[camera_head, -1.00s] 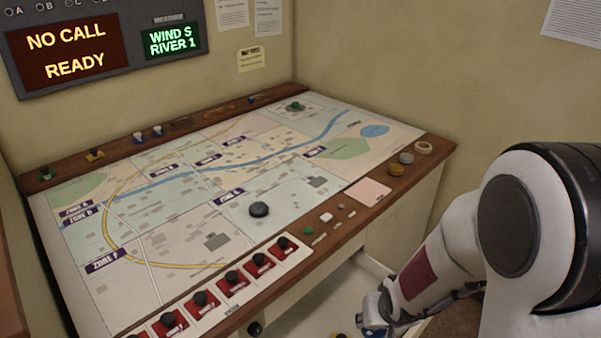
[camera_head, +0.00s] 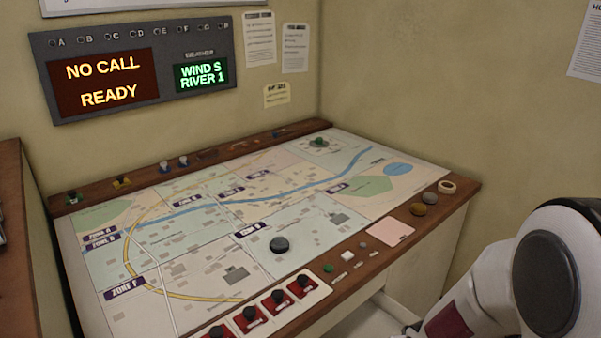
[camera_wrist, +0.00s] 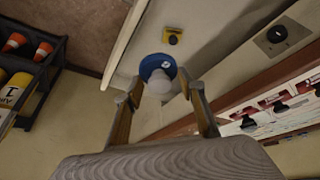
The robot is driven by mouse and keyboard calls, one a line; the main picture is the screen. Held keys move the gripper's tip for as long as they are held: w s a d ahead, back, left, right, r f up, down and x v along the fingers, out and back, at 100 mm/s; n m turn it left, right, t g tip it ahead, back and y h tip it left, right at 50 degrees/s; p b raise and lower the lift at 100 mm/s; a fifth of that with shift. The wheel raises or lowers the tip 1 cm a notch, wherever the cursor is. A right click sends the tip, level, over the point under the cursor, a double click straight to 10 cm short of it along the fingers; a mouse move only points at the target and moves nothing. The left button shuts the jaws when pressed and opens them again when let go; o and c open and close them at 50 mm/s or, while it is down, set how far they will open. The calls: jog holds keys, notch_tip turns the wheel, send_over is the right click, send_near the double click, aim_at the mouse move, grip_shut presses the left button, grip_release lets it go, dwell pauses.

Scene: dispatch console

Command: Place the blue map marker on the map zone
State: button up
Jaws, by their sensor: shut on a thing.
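In the wrist view my gripper (camera_wrist: 160,86) is shut on the blue map marker (camera_wrist: 153,64), a round blue disc with a pale rounded knob (camera_wrist: 159,83) between the fingertips. In the head view the marker and fingertips are out of frame, below the bottom edge. The map (camera_head: 200,255) lies on the sloped console top, with purple zone labels such as Zone F (camera_head: 124,288). A dark round puck (camera_head: 279,245) sits on its middle, and a green-knobbed piece (camera_head: 319,142) at its far corner. My gripper is below and to the side of the console top.
Red switches with black knobs (camera_head: 278,300) line the console's front edge. A pink card (camera_head: 390,232), a tape roll (camera_head: 446,187) and round pieces (camera_head: 430,197) lie on the right wooden border. The wrist view shows a yellow block (camera_wrist: 173,36) and a rack with orange cones (camera_wrist: 43,50).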

jog(key=shift+r, duration=0.1)
jog(key=shift+w+d+r, duration=0.1)
jog(key=shift+w+r, duration=0.35)
jog(key=w+a+r+m+h, duration=0.1)
jog(key=w+a+r, duration=0.2)
jog(key=r, duration=0.3)
jog(key=w+a+r+m, duration=0.1)
jog(key=w+a+r, duration=0.1)
jog(key=w+r, duration=0.25)
jog(key=w+a+n, duration=0.1)
jog(key=a+n, duration=0.1)
jog(key=a, duration=0.7)
jog(key=w+a+f+n+y, duration=0.1)
jog(key=a+n, duration=0.1)
jog(key=a, duration=0.8)
jog(key=w+a+f+n+y, duration=0.1)
jog(key=a+n, duration=0.1)
jog(key=a, duration=0.7)
jog(key=shift+w+a+f, duration=0.1)
jog(key=shift+w+a, duration=0.15)
jog(key=shift+a, duration=0.05)
jog(key=s+a+r+n+g+y, duration=0.1)
jog(key=a+n, duration=0.3)
jog(key=a, duration=0.8)
jog(key=s+a+r+n+g+y, duration=0.1)
jog(key=s+a+n, duration=0.3)
jog(key=a, duration=0.8)
jog(key=shift+s+n+g+y, duration=0.2)
jog(key=shift+n+g+y, duration=0.1)
jog(key=shift+n+y, duration=0.3)
